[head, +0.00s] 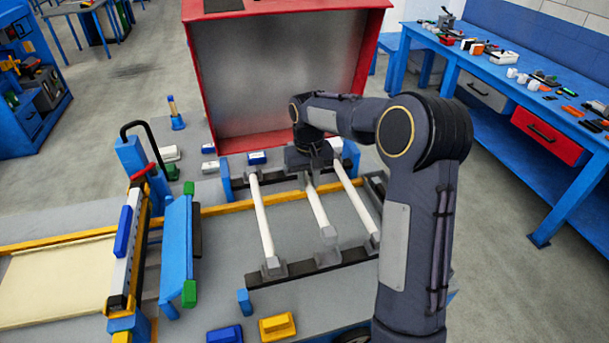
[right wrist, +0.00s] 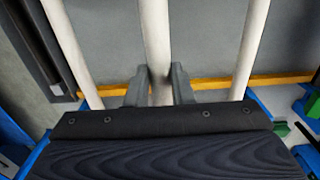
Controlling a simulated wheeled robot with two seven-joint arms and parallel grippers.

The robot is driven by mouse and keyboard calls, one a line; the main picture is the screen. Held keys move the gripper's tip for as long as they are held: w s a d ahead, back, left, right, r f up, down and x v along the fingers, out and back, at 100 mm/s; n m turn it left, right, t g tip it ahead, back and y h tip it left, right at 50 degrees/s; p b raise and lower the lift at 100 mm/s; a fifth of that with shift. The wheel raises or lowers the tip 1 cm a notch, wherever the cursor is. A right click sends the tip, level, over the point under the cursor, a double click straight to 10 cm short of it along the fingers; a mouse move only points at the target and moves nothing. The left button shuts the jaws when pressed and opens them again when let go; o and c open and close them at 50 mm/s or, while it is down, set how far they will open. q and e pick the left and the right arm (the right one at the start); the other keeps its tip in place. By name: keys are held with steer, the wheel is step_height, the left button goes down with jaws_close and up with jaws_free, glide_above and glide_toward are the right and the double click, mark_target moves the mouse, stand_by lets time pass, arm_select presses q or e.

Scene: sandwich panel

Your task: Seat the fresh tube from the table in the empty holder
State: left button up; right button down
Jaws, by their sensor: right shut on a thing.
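The fresh tube (head: 318,208) is white and lies between two other white tubes, the left tube (head: 262,215) and the right tube (head: 355,205). My right gripper (head: 310,170) is shut on its far part. In the right wrist view the fresh tube (right wrist: 157,40) runs between the two grey fingers (right wrist: 160,88). The near grey holder (head: 328,258) is at the tube's near end; I cannot tell whether the tube is in it or just above. The far holder is hidden by my gripper. My left gripper is out of view.
A red-framed grey panel (head: 285,85) stands behind the tubes. A blue bracket (head: 178,245) and a cream sheet (head: 55,280) are at left. Blue (head: 225,335) and yellow (head: 278,325) blocks lie in front. A blue workbench (head: 530,90) is at right.

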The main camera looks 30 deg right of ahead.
steer(key=shift+s+f, duration=0.1)
steer(key=shift+f, duration=0.3)
steer(key=shift+f+b, duration=1.95)
steer(key=shift+f, duration=0.4)
steer(key=shift+f, duration=0.4)
steer(key=c, duration=1.2)
jaws_free()
step_height(320, 180, up, 7)
steer(key=shift+r+b, duration=0.15)
steer(key=shift+b, duration=0.35)
steer(key=shift+s+r, duration=0.1)
steer(key=shift+r, duration=0.25)
